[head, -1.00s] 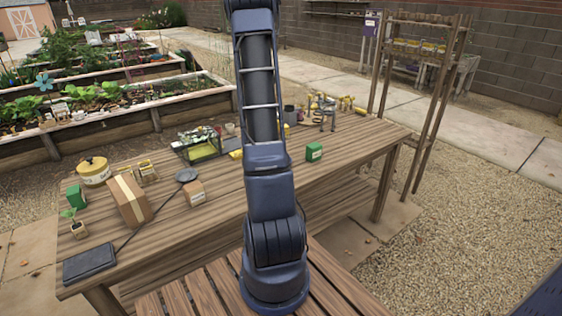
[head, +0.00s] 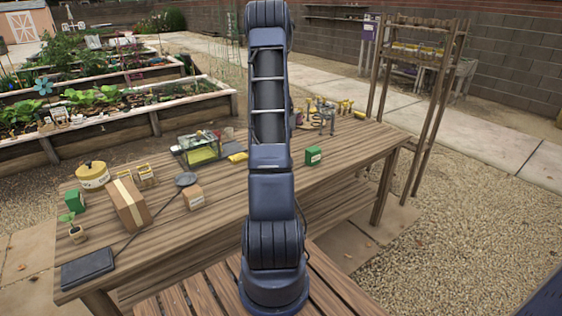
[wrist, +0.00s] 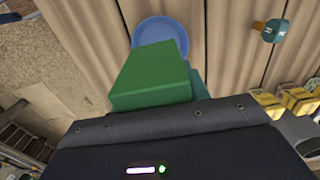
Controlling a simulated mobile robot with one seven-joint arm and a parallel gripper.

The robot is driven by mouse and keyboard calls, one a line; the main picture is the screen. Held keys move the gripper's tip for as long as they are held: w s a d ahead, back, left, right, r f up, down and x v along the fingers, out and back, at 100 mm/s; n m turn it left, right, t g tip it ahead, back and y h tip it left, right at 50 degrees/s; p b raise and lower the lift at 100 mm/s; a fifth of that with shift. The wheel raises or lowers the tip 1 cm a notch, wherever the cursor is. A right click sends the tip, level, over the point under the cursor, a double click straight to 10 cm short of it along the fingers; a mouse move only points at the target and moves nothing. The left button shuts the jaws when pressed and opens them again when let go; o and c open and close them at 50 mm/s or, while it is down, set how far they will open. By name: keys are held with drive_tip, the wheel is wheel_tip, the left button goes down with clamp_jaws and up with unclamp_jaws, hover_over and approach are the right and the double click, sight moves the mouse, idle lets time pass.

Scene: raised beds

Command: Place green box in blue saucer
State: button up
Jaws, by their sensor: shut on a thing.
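In the wrist view a green box (wrist: 150,75) is held at my gripper (wrist: 158,92), which is shut on it. The fingers are mostly hidden by the box and the dark hand. A round blue saucer (wrist: 160,30) lies on the wooden table just beyond the box, and the box covers its near edge. I cannot tell the height of the box above the table. In the head view my arm hides the gripper, the held box and the saucer.
The wooden table (head: 215,215) also bears a cardboard box (head: 128,204), a small brown box (head: 193,198), a yellow pot (head: 93,176), a seedling (head: 75,230) and a black flat pad (head: 88,267). A teal-capped item (wrist: 272,30) lies right of the saucer.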

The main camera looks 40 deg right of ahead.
drive_tip(key=shift+f, duration=4.25)
drive_tip(key=shift+f, duration=0.15)
drive_tip(key=o, duration=0.7)
drive_tip(key=shift+o, duration=0.2)
